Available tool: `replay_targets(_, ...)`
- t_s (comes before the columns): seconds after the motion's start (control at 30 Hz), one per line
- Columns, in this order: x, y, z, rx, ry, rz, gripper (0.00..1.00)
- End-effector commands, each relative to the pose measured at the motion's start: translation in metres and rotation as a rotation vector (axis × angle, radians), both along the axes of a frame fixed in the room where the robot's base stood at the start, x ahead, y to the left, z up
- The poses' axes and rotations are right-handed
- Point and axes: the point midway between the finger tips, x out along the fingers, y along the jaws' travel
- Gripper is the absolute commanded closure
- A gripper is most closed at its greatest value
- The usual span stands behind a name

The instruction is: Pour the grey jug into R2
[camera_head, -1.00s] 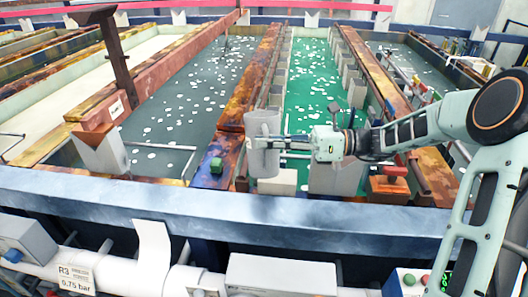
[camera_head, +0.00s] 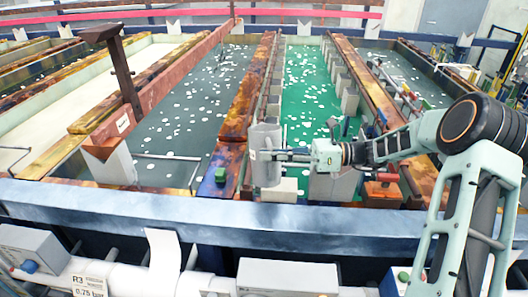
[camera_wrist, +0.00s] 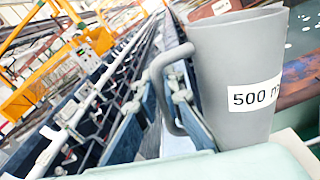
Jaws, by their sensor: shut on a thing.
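The grey jug (camera_head: 264,170) appears about upright in the head view, near the front ends of the tanks. It is held around the divider between the dark grey bath (camera_head: 190,110) and the green bath (camera_head: 305,100). In the wrist view the jug (camera_wrist: 235,60) shows its handle at left and a partly cut-off "500" label. My gripper (camera_head: 284,155) comes from the right and is shut on the jug. The fingertips are mostly hidden. I cannot read any R2 mark; a small label (camera_head: 123,122) on the left post is too small to read.
A blue-grey front rail (camera_head: 300,216) runs across before the baths. A pale block (camera_head: 285,190) stands below the jug and a green block (camera_head: 220,174) to its left. An R3 gauge label (camera_head: 88,286) is at bottom left. A red-handled valve (camera_head: 385,178) stands to the right.

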Motion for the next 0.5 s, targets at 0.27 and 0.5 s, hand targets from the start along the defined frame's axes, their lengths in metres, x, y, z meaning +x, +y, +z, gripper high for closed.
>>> replay_targets(0.27, 0.0001, -0.0003, -0.0001, 0.001, 0.000, 0.000, 1.00)
replay_targets(0.5, -0.0067, -0.0024, -0.0070, 0.010, -0.042, -0.001, 1.00)
